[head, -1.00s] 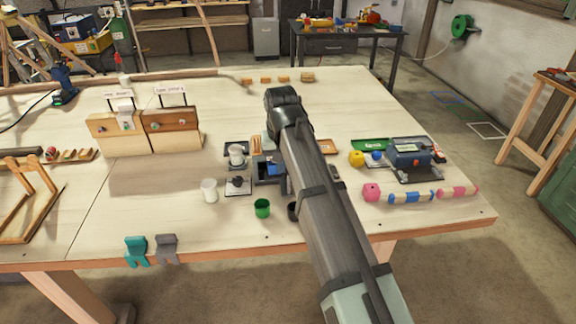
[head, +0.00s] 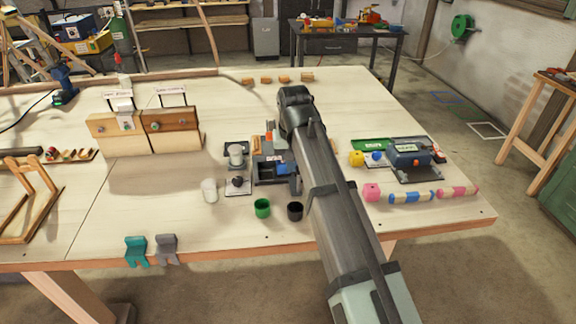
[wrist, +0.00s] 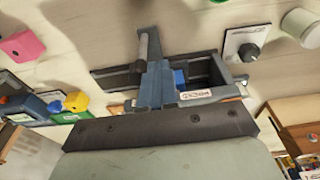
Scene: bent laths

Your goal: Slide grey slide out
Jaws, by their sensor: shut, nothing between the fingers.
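In the wrist view, a dark grey frame (wrist: 115,78) lies on the bench with a blue block (wrist: 180,79) inside it. A blue-grey bar with a small label (wrist: 195,95), which looks like the grey slide, crosses the frame on the hand's side. My gripper (wrist: 157,68) is shut and empty, over the frame, with its fingers beside the blue block; I cannot tell whether they touch anything. A grey rod (wrist: 149,45) stands just beyond the fingertips. In the head view, the frame (head: 272,175) shows left of my arm, which hides its right part and my gripper.
A blue-grey machine (head: 409,155) and a pink block (head: 372,191) are to the right.

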